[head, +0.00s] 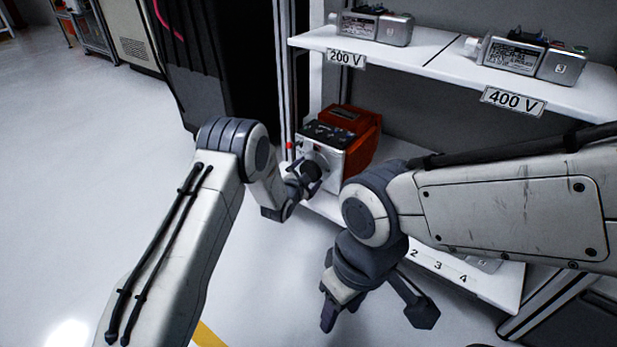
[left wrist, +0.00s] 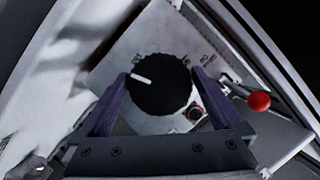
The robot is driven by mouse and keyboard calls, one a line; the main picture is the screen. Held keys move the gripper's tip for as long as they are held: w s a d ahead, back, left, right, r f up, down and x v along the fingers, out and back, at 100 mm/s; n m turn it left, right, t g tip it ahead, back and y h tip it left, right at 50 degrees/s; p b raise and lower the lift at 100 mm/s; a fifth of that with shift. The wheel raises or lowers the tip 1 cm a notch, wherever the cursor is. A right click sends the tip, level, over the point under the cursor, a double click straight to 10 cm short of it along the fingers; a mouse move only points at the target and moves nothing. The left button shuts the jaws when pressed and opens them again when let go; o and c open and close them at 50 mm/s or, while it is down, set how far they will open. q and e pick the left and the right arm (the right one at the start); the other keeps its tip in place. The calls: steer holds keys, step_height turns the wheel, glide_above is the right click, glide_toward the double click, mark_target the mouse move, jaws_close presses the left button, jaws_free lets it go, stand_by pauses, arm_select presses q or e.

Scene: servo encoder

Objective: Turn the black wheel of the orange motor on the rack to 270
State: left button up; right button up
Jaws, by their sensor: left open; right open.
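The orange motor (head: 363,132) stands on the lower shelf of the rack, its silver front facing me. Its black wheel (left wrist: 160,88) has a white pointer mark (left wrist: 141,78) at its left side in the left wrist view. Small labels sit around the wheel but are too blurred to read surely. My left gripper (left wrist: 161,77) is open, with one finger on each side of the wheel; I cannot tell whether they touch it. In the head view, my left gripper (head: 303,181) partly hides the wheel. My right gripper (head: 375,317) is open and empty, low in front of the rack.
Silver motors stand on the upper shelf (head: 425,62), labelled 200 V and 400 V. A numbered lower shelf (head: 490,284) lies behind my right arm. Floor at left is clear.

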arm_select(q)
steer(key=c, duration=1.1)
steer(key=shift+r+n+p, duration=0.2)
steer(key=shift+n+p, duration=0.4)
steer(key=shift+p, duration=0.45)
steer(key=n+g+h+p, duration=0.2)
steer(key=n+p, duration=0.1)
steer(key=p, duration=0.2)
steer(key=n+g+h+p, duration=0.1)
steer(key=n, duration=0.1)
steer(key=shift+s+f+n+h+p, duration=0.1)
steer(key=shift+f+n+h+p, duration=0.05)
steer(key=shift+n+h+p, duration=0.2)
steer(key=shift+f+n+g+h, duration=0.1)
steer(key=shift+n+g+h, duration=0.4)
steer(key=shift+n, duration=0.65)
steer(key=o, duration=1.1)
